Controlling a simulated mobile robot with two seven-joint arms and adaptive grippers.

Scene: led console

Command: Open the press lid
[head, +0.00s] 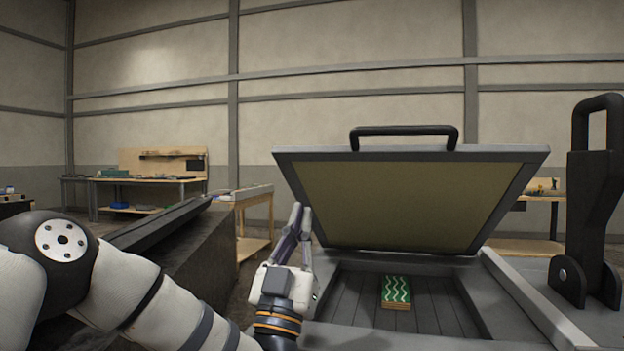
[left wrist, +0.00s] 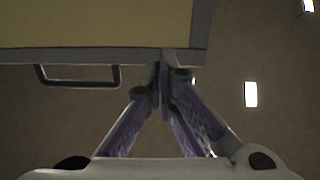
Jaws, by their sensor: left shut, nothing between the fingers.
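The press lid (head: 400,200) is tilted up and back, its yellowish underside facing me and its grey frame around it. A black handle (head: 404,132) sits on the lid's top edge. My left gripper (head: 300,212) is shut and empty, pointing up by the lid's left edge. In the left wrist view, the closed fingertips (left wrist: 166,72) are close to the corner of the lid frame (left wrist: 188,58); I cannot tell if they touch. The handle also shows there (left wrist: 78,84). My right gripper is not in view.
The press bed (head: 345,292) lies open below the lid, with a green circuit board (head: 396,290) on its slats. A black upright clamp lever (head: 592,195) stands at the right. A dark slab-topped block (head: 165,235) is at the left. Workbenches (head: 150,181) stand behind.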

